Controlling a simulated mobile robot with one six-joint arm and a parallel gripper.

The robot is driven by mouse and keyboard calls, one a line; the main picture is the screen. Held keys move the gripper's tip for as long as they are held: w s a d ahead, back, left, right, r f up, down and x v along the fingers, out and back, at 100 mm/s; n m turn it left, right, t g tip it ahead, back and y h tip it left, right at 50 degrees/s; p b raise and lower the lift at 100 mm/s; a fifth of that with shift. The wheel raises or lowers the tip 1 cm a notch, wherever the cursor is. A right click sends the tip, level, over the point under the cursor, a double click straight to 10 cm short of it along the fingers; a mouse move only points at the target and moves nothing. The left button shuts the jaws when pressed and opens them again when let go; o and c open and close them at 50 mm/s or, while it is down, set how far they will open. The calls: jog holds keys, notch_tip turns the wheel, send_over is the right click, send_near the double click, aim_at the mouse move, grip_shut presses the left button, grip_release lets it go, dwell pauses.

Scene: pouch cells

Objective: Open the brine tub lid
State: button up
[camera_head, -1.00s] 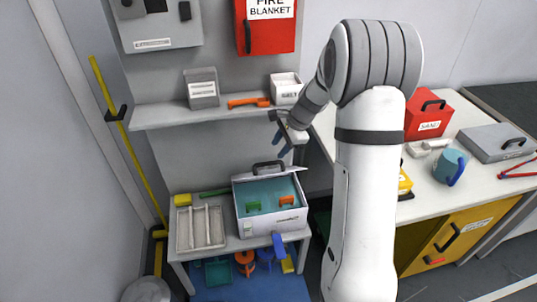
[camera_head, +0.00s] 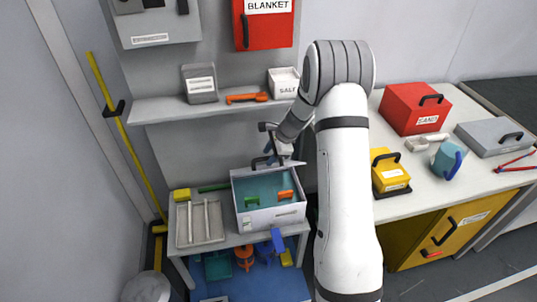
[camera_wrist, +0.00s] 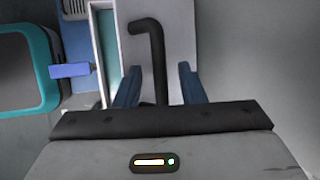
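The brine tub (camera_head: 270,219) is a pale box on the low bench, with teal inside and green and orange pieces in it. Its pale lid (camera_head: 240,172) shows as a thin strip along the back rim, leaving the inside visible; its exact angle is unclear. The lid's black bent handle (camera_wrist: 157,60) stands between the two blue fingers of my gripper (camera_wrist: 158,85) in the wrist view, with gaps showing on both sides. In the head view my gripper (camera_head: 272,150) is above the back of the tub and partly hides the handle.
A grey divided tray (camera_head: 182,224) stands left of the tub. Above is a shelf (camera_head: 160,110) with a grey box, an orange tool and a white salt box (camera_head: 283,84). At right, a table holds a yellow box (camera_head: 390,178) and a red box (camera_head: 414,108).

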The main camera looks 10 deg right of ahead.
jog(key=shift+c, duration=0.3)
grip_shut()
